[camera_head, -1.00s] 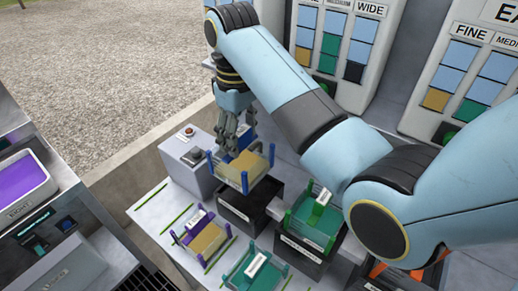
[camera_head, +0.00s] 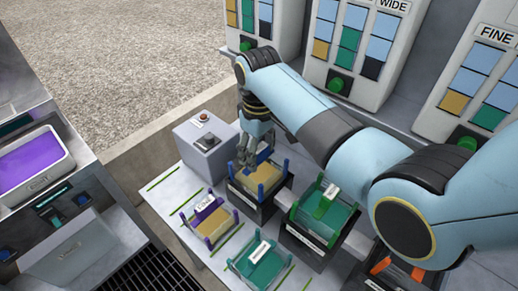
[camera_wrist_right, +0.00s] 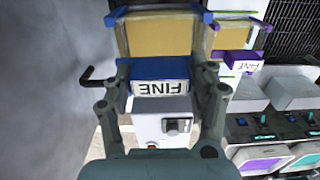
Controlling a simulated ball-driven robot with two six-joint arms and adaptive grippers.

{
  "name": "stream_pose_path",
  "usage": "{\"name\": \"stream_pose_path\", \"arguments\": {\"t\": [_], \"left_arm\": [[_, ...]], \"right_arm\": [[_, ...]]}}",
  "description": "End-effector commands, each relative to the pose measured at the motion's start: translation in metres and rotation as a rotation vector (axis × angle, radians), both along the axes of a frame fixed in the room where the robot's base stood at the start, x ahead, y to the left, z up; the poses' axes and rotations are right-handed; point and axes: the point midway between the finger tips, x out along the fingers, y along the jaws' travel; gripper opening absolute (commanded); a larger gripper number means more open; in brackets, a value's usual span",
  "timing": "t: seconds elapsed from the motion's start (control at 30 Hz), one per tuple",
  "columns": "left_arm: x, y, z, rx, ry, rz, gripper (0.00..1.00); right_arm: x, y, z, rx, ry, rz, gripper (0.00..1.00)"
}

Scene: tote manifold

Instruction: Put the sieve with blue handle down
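The sieve with blue handle (camera_head: 268,176) has a yellow mesh and blue corner posts. It sits level at the top of a black box (camera_head: 246,202); I cannot tell whether it bears fully on it. My right gripper (camera_head: 250,160) is above the sieve's far left side. In the right wrist view, its fingers (camera_wrist_right: 162,72) are on both sides of the blue handle (camera_wrist_right: 160,70) labelled FINE and look closed on its ends. The fingers partly hide the handle in the head view. My left gripper is not in view.
A purple-handled yellow sieve (camera_head: 211,222) and a green sieve (camera_head: 258,265) lie on the grey bench in front. Another green sieve (camera_head: 335,213) stands on a black box to the right. A grey control box (camera_head: 205,143) is close left of my gripper. Dispensers (camera_head: 352,55) stand behind.

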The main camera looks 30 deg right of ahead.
Motion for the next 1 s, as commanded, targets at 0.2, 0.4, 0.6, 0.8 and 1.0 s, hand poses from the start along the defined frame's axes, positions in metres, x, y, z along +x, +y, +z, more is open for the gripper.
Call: {"name": "stream_pose_path", "arguments": {"t": [0.2,0.4,0.6,0.8,1.0], "left_arm": [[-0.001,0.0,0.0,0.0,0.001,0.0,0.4],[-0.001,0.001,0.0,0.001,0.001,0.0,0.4],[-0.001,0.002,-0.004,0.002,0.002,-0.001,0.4],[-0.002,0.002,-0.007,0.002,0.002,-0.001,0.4],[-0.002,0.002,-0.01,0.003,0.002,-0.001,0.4]], "right_arm": [[0.0,0.0,0.0,0.0,0.001,0.0,0.8],[0.0,0.0,0.001,0.0,0.001,0.0,0.8],[0.001,0.0,0.023,0.0,-0.004,0.0,0.8],[0.001,0.0,0.07,0.0,-0.005,0.0,0.8],[0.001,0.0,0.106,0.001,-0.003,0.0,0.8]]}}
